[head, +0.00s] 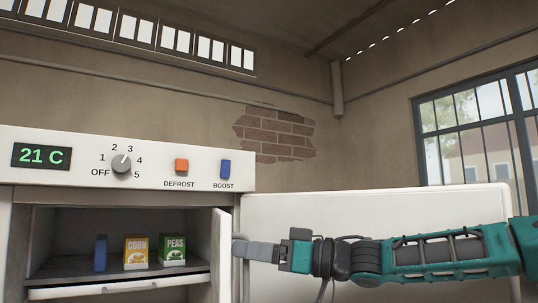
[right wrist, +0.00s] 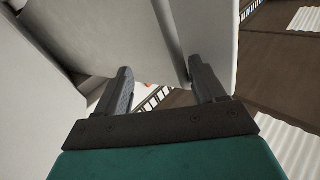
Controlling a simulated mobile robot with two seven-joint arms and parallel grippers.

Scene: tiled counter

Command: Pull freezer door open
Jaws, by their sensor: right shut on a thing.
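The freezer (head: 120,165) stands at the left in the head view, its white front panel above an open grey compartment. Its door (head: 222,255) stands open at the compartment's right side, seen nearly edge-on. My right gripper (head: 242,247) reaches in from the right and is shut on the door at its outer face; the exact contact is hard to make out. In the right wrist view my right gripper (right wrist: 160,68) has its fingers on either side of a pale part of the door (right wrist: 125,35). My left gripper is not in view.
Inside the compartment stand a blue item (head: 100,254), a corn box (head: 136,252) and a peas box (head: 172,250) on a shelf. A wide white panel (head: 370,205) stands behind my right arm. A barred window (head: 475,125) is at the right.

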